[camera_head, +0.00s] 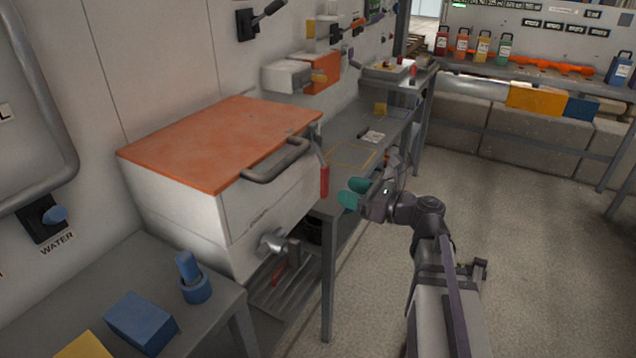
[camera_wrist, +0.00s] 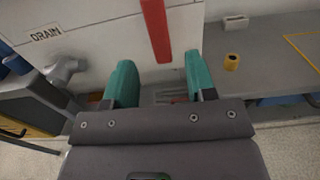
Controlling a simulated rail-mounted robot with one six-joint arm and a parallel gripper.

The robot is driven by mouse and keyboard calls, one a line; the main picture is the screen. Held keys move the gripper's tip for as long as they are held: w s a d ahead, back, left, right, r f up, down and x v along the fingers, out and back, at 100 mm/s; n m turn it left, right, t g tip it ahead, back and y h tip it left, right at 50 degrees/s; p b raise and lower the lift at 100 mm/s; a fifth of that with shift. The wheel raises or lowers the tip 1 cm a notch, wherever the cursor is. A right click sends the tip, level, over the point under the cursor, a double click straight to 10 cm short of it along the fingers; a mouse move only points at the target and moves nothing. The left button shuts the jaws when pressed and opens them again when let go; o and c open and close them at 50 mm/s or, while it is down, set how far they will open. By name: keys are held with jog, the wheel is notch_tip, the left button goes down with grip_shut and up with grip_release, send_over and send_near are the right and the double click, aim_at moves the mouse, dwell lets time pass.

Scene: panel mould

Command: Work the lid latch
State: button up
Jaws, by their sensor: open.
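The lid latch is a red-gripped lever (camera_head: 324,180) hanging at the front right corner of a white box with a closed orange lid (camera_head: 220,140). It also shows in the wrist view as a red bar (camera_wrist: 157,30) at top centre, its lower end roughly in line with the gap between my fingers. My gripper (camera_head: 354,193) has teal fingertips and is open and empty, just right of the lever in the head view. In the wrist view its fingers (camera_wrist: 161,78) stand apart, with nothing between them. I cannot tell the exact gap to the lever.
A grey lid handle (camera_head: 275,162) juts from the box front above a drain valve (camera_head: 270,243). A grey bench (camera_head: 345,135) runs right of the box; a yellow ring-like piece (camera_wrist: 231,62) sits on it. The floor at right is clear.

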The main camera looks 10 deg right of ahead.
aim_at(328, 184)
jog(key=x, duration=0.9)
jog(key=shift+c, duration=0.5)
grip_shut()
